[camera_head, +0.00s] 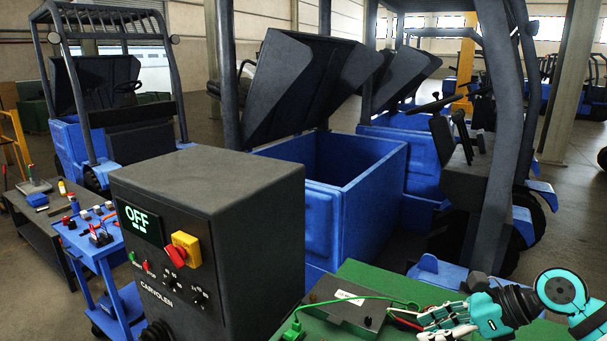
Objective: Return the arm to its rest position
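My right arm (565,292), teal and black, comes in at the lower right. Its gripper (421,327) points left over the green table (385,277). Its two fingers look apart, with nothing seen between them. The fingertips are close to the ends of the green cable (365,298) and a red cable; I cannot tell whether they touch. My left arm and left gripper are not in view.
A dark grey charger cabinet (205,230) reading "OFF" stands in front, with a red and yellow switch (183,250). A grey battery-like box (345,308) lies on the green table. Blue forklifts (380,175) stand behind. A blue tool cart (90,240) is at left.

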